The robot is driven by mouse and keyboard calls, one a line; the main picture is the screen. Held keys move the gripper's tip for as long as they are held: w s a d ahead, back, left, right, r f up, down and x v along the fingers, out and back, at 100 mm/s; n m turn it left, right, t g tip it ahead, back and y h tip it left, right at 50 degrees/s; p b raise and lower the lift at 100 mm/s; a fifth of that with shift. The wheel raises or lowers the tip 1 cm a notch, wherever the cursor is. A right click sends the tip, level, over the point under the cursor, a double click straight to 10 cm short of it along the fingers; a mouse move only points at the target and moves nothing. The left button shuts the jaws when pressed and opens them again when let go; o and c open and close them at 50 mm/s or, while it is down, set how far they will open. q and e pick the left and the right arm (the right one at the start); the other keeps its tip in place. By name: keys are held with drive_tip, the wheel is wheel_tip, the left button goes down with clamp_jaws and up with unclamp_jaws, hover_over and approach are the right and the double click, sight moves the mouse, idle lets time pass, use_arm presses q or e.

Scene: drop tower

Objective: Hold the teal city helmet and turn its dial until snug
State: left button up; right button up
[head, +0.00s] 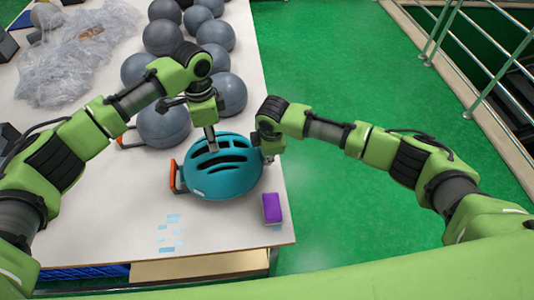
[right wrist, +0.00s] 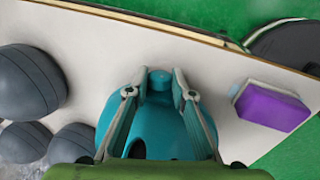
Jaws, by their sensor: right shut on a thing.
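The teal helmet (head: 222,178) with dark vent slots lies on the white table near its right edge. My left gripper (head: 211,142) points down at the top of the helmet, among the vents; its fingers look close together, but whether they grip the shell is unclear. My right gripper (head: 268,157) is at the helmet's right side. In the right wrist view, the right gripper (right wrist: 160,78) has a finger on each side of the small teal dial (right wrist: 160,75) and is shut on it. The dial is hidden in the head view.
A purple block (head: 271,208) lies close to the helmet near the table's corner. Several grey balls (head: 163,125) and a clear plastic bag (head: 75,50) cover the back of the table (head: 130,215). An orange handle-like part (head: 173,176) is at the helmet's left.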

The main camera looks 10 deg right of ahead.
drive_tip(key=shift+w+g+h, duration=0.15)
drive_tip(key=shift+w+g, duration=0.1)
drive_tip(key=shift+g, duration=0.55)
drive_tip(key=shift+w+g+h, duration=0.15)
drive_tip(key=shift+w+g, duration=0.05)
drive_tip(key=shift+g, duration=0.6)
drive_tip(key=shift+s+g, duration=0.1)
drive_tip(key=shift+g, duration=0.4)
drive_tip(key=o, duration=1.1)
drive_tip(key=shift+o, duration=0.2)
drive_tip(key=shift+s, duration=0.1)
wheel_tip(320, 180, up, 12)
drive_tip(key=w, duration=0.1)
drive_tip(key=shift+w, duration=0.15)
drive_tip(key=shift+a, duration=0.1)
